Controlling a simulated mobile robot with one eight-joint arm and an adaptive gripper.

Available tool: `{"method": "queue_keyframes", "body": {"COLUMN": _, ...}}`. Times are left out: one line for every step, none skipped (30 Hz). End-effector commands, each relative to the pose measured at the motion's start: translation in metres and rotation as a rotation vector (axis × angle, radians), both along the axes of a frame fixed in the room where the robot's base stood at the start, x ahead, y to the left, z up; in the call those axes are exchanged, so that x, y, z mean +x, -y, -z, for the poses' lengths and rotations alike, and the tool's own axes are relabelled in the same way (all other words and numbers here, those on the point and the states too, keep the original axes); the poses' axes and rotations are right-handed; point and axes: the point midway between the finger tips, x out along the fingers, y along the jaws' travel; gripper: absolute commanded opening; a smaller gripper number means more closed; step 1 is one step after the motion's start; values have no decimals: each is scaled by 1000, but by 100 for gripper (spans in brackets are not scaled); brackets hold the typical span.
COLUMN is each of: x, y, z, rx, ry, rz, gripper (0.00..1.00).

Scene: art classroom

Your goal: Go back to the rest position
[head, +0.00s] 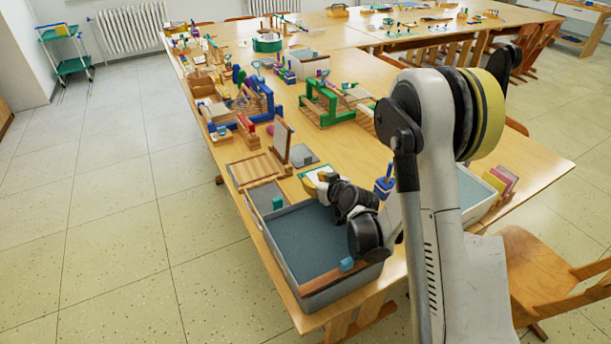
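My arm reaches in from the right of the head view, over the near end of the long wooden table (370,150). My gripper (314,185) is small in the picture, beyond the black wrist joints. It is over the table just behind a grey bin (300,240) with a blue-grey inside. Its fingers are partly hidden by the wrist, so I cannot see whether they are open or shut, or whether they hold anything.
Green (328,104) and blue (258,100) frames stand farther back. A chair (545,265) is at right.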

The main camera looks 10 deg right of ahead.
Motion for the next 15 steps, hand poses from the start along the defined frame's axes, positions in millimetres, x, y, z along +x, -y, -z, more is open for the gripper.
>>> {"method": "queue_keyframes", "body": {"x": -3, "y": 1, "z": -4, "rx": 2, "ry": 3, "rz": 0, "gripper": 31}}
{"method": "queue_keyframes", "body": {"x": -5, "y": 1, "z": -6, "rx": 2, "ry": 5, "rz": 0, "gripper": 31}}
{"method": "queue_keyframes", "body": {"x": -7, "y": 1, "z": -9, "rx": 3, "ry": 6, "rz": 0, "gripper": 31}}
{"method": "queue_keyframes", "body": {"x": -8, "y": 1, "z": -10, "rx": 3, "ry": 6, "rz": 0, "gripper": 31}}
{"method": "queue_keyframes", "body": {"x": -8, "y": 1, "z": -11, "rx": 3, "ry": 7, "rz": 0, "gripper": 31}}
{"method": "queue_keyframes", "body": {"x": -8, "y": 1, "z": -12, "rx": 4, "ry": 8, "rz": 1, "gripper": 31}}
{"method": "queue_keyframes", "body": {"x": -9, "y": 1, "z": -13, "rx": 4, "ry": 7, "rz": 1, "gripper": 31}}
{"method": "queue_keyframes", "body": {"x": -9, "y": 0, "z": -15, "rx": 5, "ry": 6, "rz": 0, "gripper": 31}}
{"method": "queue_keyframes", "body": {"x": -10, "y": 0, "z": -19, "rx": 6, "ry": 1, "rz": 2, "gripper": 31}}
{"method": "queue_keyframes", "body": {"x": -11, "y": -1, "z": -24, "rx": 7, "ry": -4, "rz": 2, "gripper": 31}}
{"method": "queue_keyframes", "body": {"x": -13, "y": -1, "z": -29, "rx": 8, "ry": -10, "rz": 2, "gripper": 31}}
{"method": "queue_keyframes", "body": {"x": -17, "y": -2, "z": -38, "rx": 7, "ry": -23, "rz": 3, "gripper": 31}}
{"method": "queue_keyframes", "body": {"x": -21, "y": -2, "z": -47, "rx": 8, "ry": -33, "rz": 5, "gripper": 31}}
{"method": "queue_keyframes", "body": {"x": -25, "y": -2, "z": -56, "rx": 9, "ry": -46, "rz": 6, "gripper": 31}}
{"method": "queue_keyframes", "body": {"x": -33, "y": -3, "z": -69, "rx": 8, "ry": -67, "rz": 9, "gripper": 31}}
